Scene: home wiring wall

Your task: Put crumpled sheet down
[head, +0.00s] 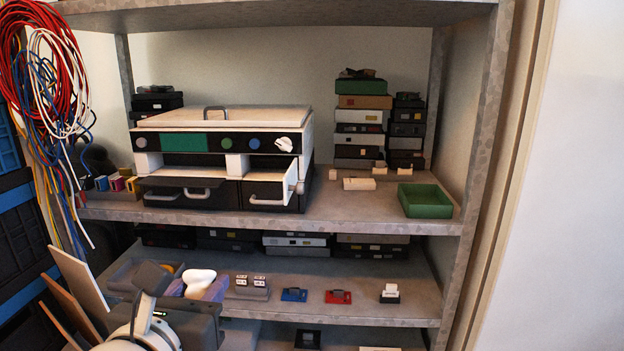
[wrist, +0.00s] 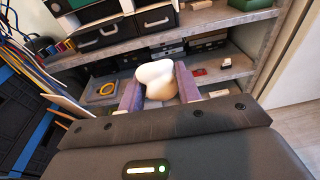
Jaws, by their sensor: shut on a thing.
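The crumpled sheet (head: 200,281) is a white, lumpy, rounded thing; it also shows in the wrist view (wrist: 156,78). My gripper (head: 196,288) is shut on it, with one purple-grey finger on each side, as the wrist view shows (wrist: 158,88). In the head view they are in front of the lower shelf (head: 360,302), toward its left part. The lower part of the sheet is hidden between the fingers. I cannot tell whether the sheet touches the shelf.
A white unit (head: 225,118) with an open drawer at its right and a green tray (head: 425,201) stand on the upper shelf. A blue part (head: 294,295), a red part (head: 338,297) and a grey block (head: 247,288) sit right of my gripper. Cables (head: 45,90) hang at left.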

